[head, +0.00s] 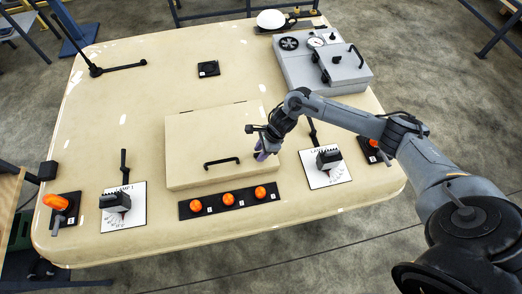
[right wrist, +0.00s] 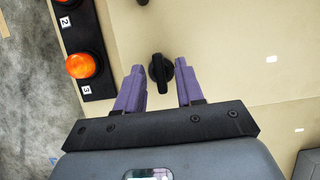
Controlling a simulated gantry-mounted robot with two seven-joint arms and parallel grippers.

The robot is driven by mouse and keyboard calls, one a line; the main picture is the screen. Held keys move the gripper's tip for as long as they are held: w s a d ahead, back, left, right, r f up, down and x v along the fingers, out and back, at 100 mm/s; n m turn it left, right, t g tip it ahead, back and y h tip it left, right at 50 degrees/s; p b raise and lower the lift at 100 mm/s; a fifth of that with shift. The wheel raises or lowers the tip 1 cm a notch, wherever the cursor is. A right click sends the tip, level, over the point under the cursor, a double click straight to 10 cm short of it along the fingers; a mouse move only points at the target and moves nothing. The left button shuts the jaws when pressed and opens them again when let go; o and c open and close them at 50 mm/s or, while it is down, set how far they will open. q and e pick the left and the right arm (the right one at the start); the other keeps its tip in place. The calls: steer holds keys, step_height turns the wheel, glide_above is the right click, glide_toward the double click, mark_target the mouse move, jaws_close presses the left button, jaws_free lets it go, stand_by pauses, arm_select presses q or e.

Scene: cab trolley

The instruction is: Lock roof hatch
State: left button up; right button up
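The roof hatch (head: 212,130) is a beige raised panel with a black bar handle (head: 222,162) near its front edge; it lies closed on the cab roof. My right gripper (head: 261,153) is at the hatch's right edge, pointing down. In the right wrist view a black turn knob (right wrist: 160,72) lies between its two purple fingers (right wrist: 159,66). The fingers are open, with a gap on each side of the knob. In the head view the gripper hides the knob. My left gripper is not in view.
A strip with orange lamps (head: 228,201) lies in front of the hatch. Lever switches on white plates stand at left (head: 123,208) and right (head: 326,167). A grey box (head: 322,68) with a gauge stands at back right. The back left roof is mostly clear.

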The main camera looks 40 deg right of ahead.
jaws_close()
